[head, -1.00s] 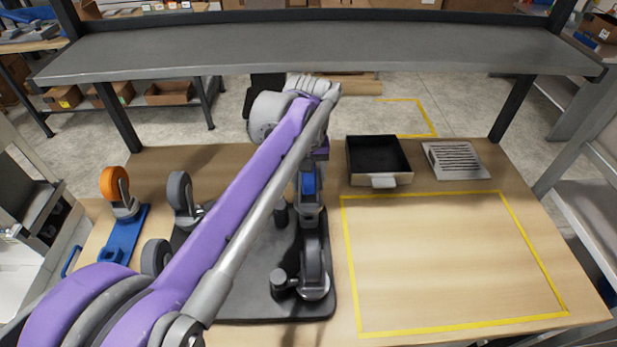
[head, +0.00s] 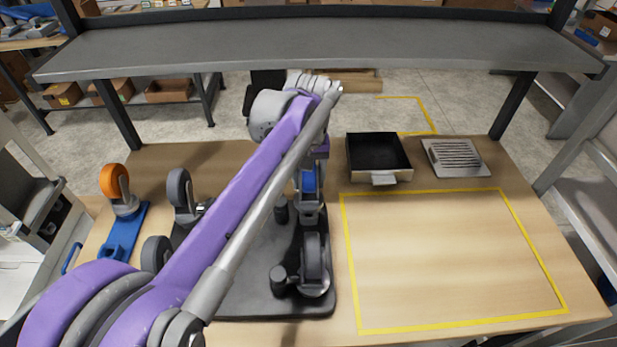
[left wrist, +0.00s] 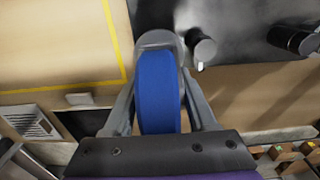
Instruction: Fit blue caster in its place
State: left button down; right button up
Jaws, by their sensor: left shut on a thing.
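The blue caster (left wrist: 158,92) is between the fingers of my left gripper (left wrist: 160,105), which is shut on it. In the head view the blue caster (head: 308,180) shows just above the far right part of the black base plate (head: 250,285); my left gripper (head: 309,190) is partly hidden behind my purple arm there. I cannot tell whether the caster touches the plate. The plate holds grey-wheeled casters, one at its near right corner (head: 314,262) and one at far left (head: 180,192). Short dark posts stand on it, one near the held caster (left wrist: 201,47). My right gripper is not in view.
An orange caster (head: 115,183) stands on a blue holder (head: 122,236) at left. A yellow-taped area (head: 450,262) is empty. A grey shelf (head: 320,50) spans the table's back.

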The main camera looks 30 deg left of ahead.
pick_arm(q)
jog(key=shift+f+b, duration=1)
jog(key=shift+f, duration=0.9)
jog(key=shift+c, duration=0.6)
grip_release()
notch_tip(320, 180, up, 11)
jog(key=shift+f+p, duration=0.1)
jog(key=shift+p, duration=0.4)
jog(key=shift+s, duration=0.1)
